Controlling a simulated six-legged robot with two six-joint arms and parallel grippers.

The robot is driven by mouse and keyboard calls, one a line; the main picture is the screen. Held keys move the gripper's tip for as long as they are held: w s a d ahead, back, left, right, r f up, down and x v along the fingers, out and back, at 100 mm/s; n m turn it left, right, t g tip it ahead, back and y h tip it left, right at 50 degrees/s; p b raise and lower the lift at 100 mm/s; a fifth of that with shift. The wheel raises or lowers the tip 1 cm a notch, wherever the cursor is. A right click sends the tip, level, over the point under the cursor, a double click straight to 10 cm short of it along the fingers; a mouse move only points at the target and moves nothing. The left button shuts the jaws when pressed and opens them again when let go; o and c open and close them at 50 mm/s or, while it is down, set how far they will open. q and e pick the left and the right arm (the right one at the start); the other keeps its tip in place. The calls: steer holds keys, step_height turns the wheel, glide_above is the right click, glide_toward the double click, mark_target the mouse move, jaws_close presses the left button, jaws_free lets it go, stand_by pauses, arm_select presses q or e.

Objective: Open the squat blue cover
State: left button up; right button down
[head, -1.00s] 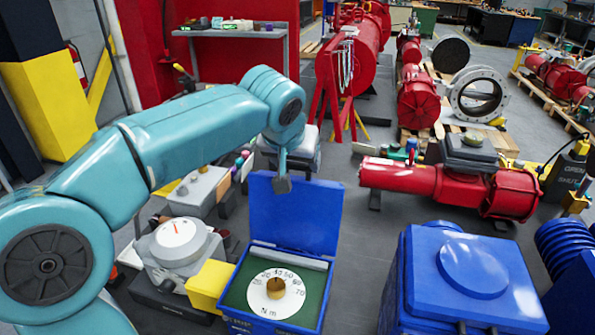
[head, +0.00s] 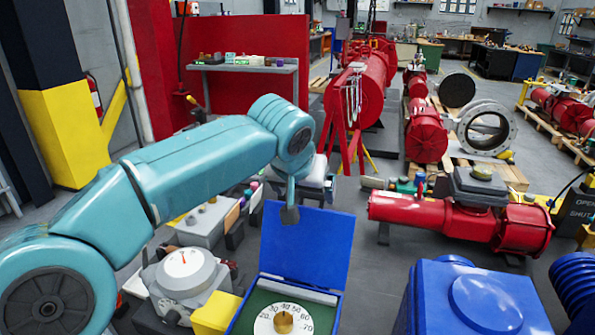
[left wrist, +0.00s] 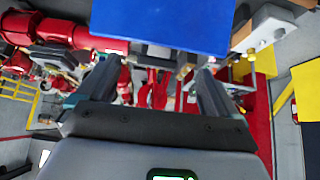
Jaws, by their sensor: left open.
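Two blue things could be the cover. One is the flat blue lid (head: 306,248), standing upright at the back of a blue case with a green inside and a round dial (head: 283,319). The other is the broad blue housing (head: 478,300) with a raised round cap, at the lower right. My left gripper (head: 290,214) hangs at the lid's upper left edge in the head view; contact cannot be told. In the left wrist view its two fingers (left wrist: 155,78) are apart with nothing held between them, and a blue panel (left wrist: 165,22) fills the top. My right gripper is not in view.
A grey gauge (head: 186,272) and a yellow block (head: 215,314) stand left of the case. A red actuator (head: 455,217) lies behind the blue housing. Grey boxes (head: 208,222) stand behind the gauge. Grey floor is free between case and housing.

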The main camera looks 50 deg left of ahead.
arm_select(q)
steer(key=v, duration=1.4)
steer(key=shift+r+p, duration=0.2)
steer(key=shift+p, duration=0.15)
steer(key=shift+s+d, duration=0.1)
steer(key=shift+s, duration=0.15)
